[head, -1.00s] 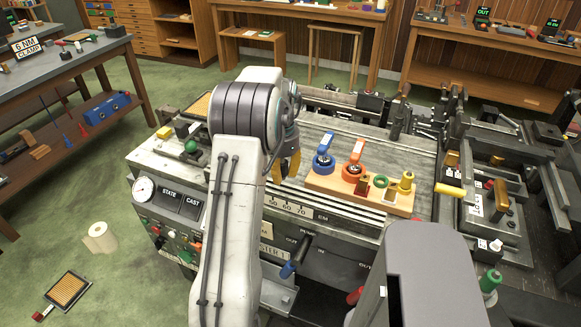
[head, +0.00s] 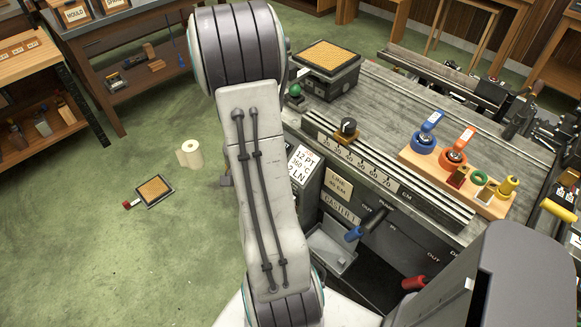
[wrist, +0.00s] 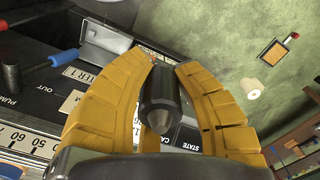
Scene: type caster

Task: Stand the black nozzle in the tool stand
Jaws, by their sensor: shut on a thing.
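In the wrist view, my gripper (wrist: 167,92) has its yellow fingers closed around the black nozzle (wrist: 160,98), a dark cylinder with a paler tapered tip. The nozzle is held in the air, with the front of the machine behind it. In the head view, my arm hides the gripper and the nozzle. A wooden stand (head: 428,170) lies on the machine top at the right of the head view, apart from my arm. It holds a blue-collared tool (head: 426,137), an orange-collared tool (head: 456,152), a green ring (head: 479,178) and a yellow piece (head: 508,187).
A black knob (head: 347,129) stands on the machine top by the scale rail. Blue-handled (head: 355,234) and red-handled (head: 414,282) levers stick out of the machine front. A paper roll (head: 190,153) and a small tray (head: 153,191) are on the green floor at left.

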